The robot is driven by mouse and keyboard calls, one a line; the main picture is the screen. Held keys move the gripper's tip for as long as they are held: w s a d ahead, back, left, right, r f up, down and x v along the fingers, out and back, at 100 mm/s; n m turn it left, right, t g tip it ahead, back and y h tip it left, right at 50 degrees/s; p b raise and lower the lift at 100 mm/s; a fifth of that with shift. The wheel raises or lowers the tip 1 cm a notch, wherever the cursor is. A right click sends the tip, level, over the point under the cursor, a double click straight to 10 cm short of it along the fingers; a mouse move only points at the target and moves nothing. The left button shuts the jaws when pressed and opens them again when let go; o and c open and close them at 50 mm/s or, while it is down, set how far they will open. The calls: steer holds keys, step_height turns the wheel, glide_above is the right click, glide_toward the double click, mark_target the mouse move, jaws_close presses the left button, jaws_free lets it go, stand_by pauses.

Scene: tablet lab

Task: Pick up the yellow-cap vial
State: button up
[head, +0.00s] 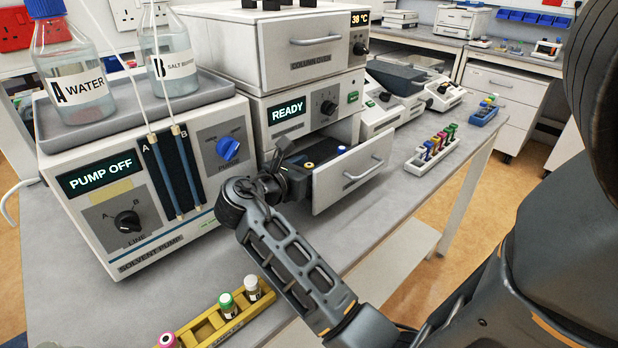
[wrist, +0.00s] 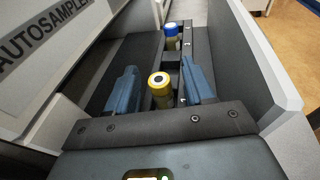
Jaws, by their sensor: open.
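The yellow-cap vial (wrist: 160,90) stands in the open autosampler drawer, seen from above with a dark centre on its cap. In the head view its yellow cap (head: 309,165) shows just right of my gripper (head: 290,172). In the wrist view my gripper (wrist: 162,70) is open, with one blue finger on each side of the vial. A gap shows between the vial and each finger. I cannot tell how far down the fingers reach beside the vial. The vial's lower part is hidden.
A blue-cap vial (wrist: 172,36) stands farther along the drawer (head: 345,185). The drawer's walls rise close on both sides. The solvent pump (head: 140,190) stands left of my arm. A yellow rack (head: 215,322) with several vials lies at the front, and a white rack (head: 432,158) stands right.

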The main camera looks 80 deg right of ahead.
steer(key=shift+c, duration=0.2)
jaws_close()
steer(key=shift+r, duration=0.2)
